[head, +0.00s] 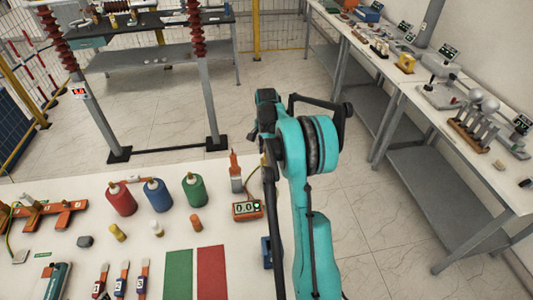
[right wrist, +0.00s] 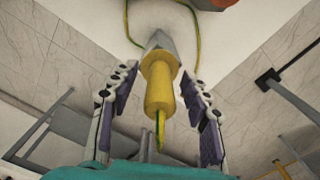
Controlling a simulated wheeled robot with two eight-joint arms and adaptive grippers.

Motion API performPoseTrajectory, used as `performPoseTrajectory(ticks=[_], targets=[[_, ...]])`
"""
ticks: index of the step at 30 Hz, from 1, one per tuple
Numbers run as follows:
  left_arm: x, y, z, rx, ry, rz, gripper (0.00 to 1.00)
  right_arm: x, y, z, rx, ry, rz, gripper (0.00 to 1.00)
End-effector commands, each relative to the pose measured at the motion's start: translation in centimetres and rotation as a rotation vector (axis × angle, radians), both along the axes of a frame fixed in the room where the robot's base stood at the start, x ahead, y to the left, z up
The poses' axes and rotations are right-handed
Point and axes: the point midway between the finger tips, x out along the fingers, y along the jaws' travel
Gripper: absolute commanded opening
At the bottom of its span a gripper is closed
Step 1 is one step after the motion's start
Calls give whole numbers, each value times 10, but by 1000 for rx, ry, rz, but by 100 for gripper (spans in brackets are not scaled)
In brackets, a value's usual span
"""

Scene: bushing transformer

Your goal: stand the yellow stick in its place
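In the right wrist view, a yellow stick (right wrist: 159,88) with a narrow yellow and green tail lies between the two fingers of my right gripper (right wrist: 158,72). Its far end meets a grey tapered piece (right wrist: 160,45). Gaps show between the stick and both dark finger pads, so the gripper is open around it. In the head view my teal right arm stands over the right end of the white table and hides most of this spot. I cannot tell the stick there. My left gripper is not in view.
Red (head: 120,198), blue (head: 157,195) and green (head: 193,189) cylinders stand on the white table. Small yellow (head: 117,232), white (head: 156,229) and orange (head: 196,223) pieces stand before them. An orange meter (head: 247,209) is close beside my arm. A yellow-green cable (right wrist: 128,25) shows in the wrist view.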

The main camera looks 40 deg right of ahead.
Motion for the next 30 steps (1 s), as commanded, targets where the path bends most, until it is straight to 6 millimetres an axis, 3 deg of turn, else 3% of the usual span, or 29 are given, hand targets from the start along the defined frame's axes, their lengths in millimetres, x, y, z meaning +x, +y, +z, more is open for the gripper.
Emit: performPoseTrajectory(ticks=[7, 11, 24, 30], targets=[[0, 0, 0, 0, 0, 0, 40, 0, 0, 1, 0, 0, 0, 47], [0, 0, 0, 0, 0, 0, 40, 0, 0, 11, 0, 0, 0, 47], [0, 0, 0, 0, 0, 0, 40, 0, 0, 99, 0, 0, 0, 47], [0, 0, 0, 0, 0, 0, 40, 0, 0, 118, 0, 0, 0, 47]])
